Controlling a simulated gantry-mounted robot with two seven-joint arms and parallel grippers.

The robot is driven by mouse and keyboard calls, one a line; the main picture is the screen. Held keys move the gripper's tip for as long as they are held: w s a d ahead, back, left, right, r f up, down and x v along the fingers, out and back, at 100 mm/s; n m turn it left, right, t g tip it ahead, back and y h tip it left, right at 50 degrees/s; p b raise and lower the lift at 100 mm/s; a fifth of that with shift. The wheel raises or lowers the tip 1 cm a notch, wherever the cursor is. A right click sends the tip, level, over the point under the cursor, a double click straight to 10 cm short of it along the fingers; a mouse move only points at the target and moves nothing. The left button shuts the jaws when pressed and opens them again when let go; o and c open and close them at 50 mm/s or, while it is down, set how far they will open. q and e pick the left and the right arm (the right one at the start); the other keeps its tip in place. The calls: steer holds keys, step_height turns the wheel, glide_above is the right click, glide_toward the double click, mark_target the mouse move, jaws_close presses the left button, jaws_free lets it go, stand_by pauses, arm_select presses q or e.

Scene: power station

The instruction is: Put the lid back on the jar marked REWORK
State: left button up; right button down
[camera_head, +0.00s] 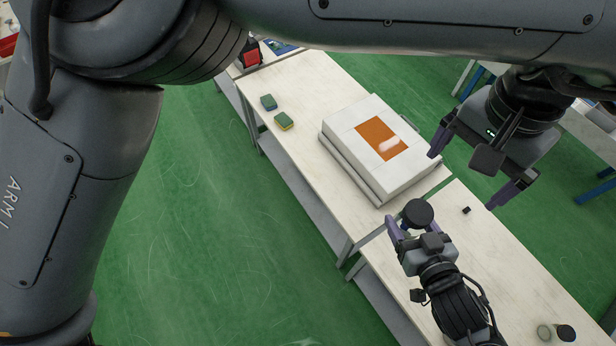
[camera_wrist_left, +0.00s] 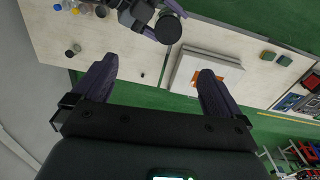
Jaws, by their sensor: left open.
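My left gripper (camera_head: 461,181) is open and empty above the right-hand table; its fingers (camera_wrist_left: 158,65) are spread apart in the left wrist view. My right gripper (camera_head: 411,226) is shut on a round black lid (camera_head: 418,212), held above the table near the gap. The lid also shows in the left wrist view (camera_wrist_left: 168,28). A small jar-like round object (camera_head: 545,332) stands at the bottom right beside a black round piece (camera_head: 566,333). No REWORK marking is readable, so I cannot tell which jar bears it.
A white case with an orange panel (camera_head: 382,139) lies on the left-hand table (camera_head: 310,85). Two sponges (camera_head: 284,121) lie farther back. A small black object (camera_head: 466,210) is on the right-hand table. Several small containers (camera_wrist_left: 87,9) show at the left wrist view's top left.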

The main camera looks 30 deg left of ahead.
arm_select(q)
steer(key=w+d+f+m+t+h, duration=0.1)
steer(key=w+d+f+m+h, duration=0.2)
steer(key=w+d+f+h, duration=0.45)
steer(key=w+a+f+n+t, duration=0.3)
steer(key=w+a+f+t, duration=0.25)
steer(key=a, duration=0.35)
steer(key=w+a+f+n+t, duration=0.4)
steer(key=w+a+f, duration=0.2)
steer(key=a, duration=0.3)
steer(key=s+f+y, duration=0.2)
steer(key=s+f, duration=0.5)
steer(key=s+a+f+g+y, duration=0.2)
steer(key=s+a, duration=0.4)
steer(key=s, duration=0.4)
steer(key=s+a+f+g+y, duration=0.2)
steer(key=s+a+f, duration=0.2)
steer(key=s, duration=0.7)
steer(key=s+a+f+m+g+y, duration=0.1)
steer(key=s+a+f+g+y, duration=0.1)
steer(key=s+a+f, duration=0.2)
steer(key=s+a, duration=0.3)
steer(key=s, duration=0.4)
steer(key=shift+a+g, duration=0.35)
steer(key=shift+f, duration=0.1)
